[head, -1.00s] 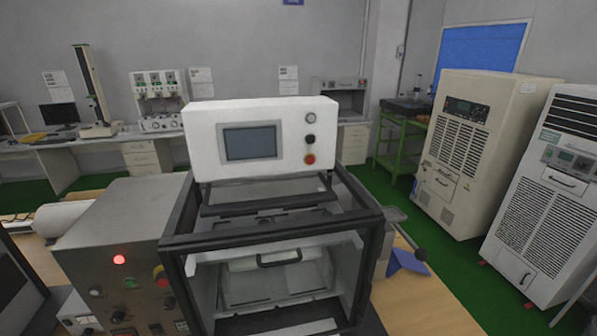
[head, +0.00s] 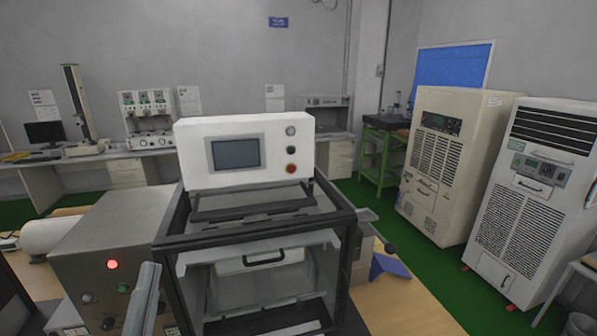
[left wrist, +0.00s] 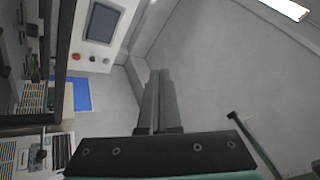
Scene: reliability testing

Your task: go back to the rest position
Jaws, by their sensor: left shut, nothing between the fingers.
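My left gripper (head: 151,268) shows at the lower left of the head view, its grey fingers pointing up in front of the control box. In the left wrist view its two fingers (left wrist: 159,74) lie side by side, shut with nothing between them. The test machine (head: 246,237) with a black frame and a white panel with a screen stands in the middle of the head view, to the right of the gripper. My right gripper is not in view.
A grey control box (head: 112,245) with a lit red lamp stands left of the machine. A blue wedge-shaped piece (head: 390,266) lies on the wooden table (head: 405,305) at right. Two tall cream cabinets (head: 440,165) stand on the green floor beyond.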

